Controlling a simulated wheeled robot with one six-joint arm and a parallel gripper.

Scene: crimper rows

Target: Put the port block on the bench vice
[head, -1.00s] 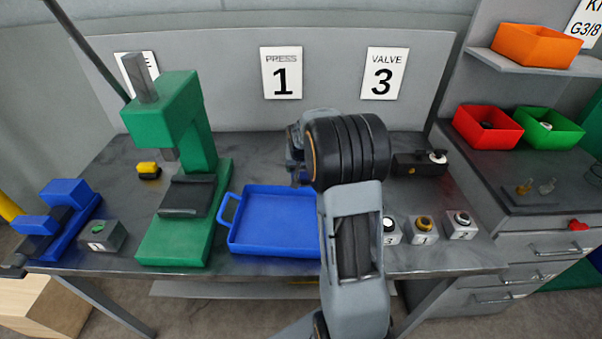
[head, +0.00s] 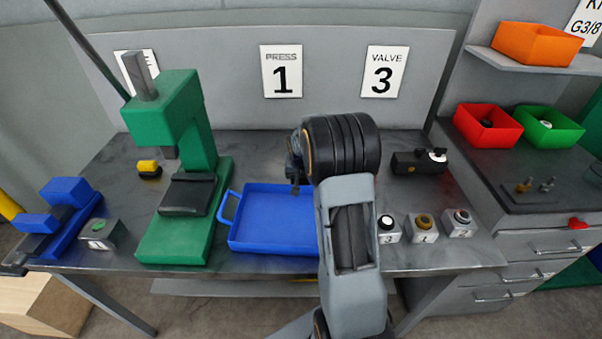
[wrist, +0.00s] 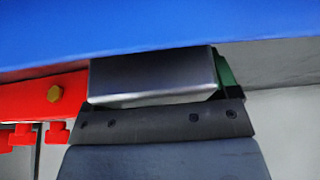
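The blue bench vice (head: 62,215) stands at the left end of the bench, its jaws apart. A dark block with a brass port and a white-and-black top (head: 418,162) lies at the back right; I cannot tell for certain whether it is the port block. My gripper (head: 295,178) is above the blue tray, mostly hidden behind my arm. In the wrist view a smooth grey metal piece (wrist: 150,75) sits right in front of the gripper's dark mount; I cannot tell whether it is a finger or a held part.
The green press (head: 190,150) stands between vice and blue tray (head: 265,220). A grey block with a green top (head: 100,234) is beside the vice. A yellow-black part (head: 149,169) lies behind. Numbered blocks (head: 424,228) line the front right. A red part with a brass bolt (wrist: 50,95) shows in the wrist view.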

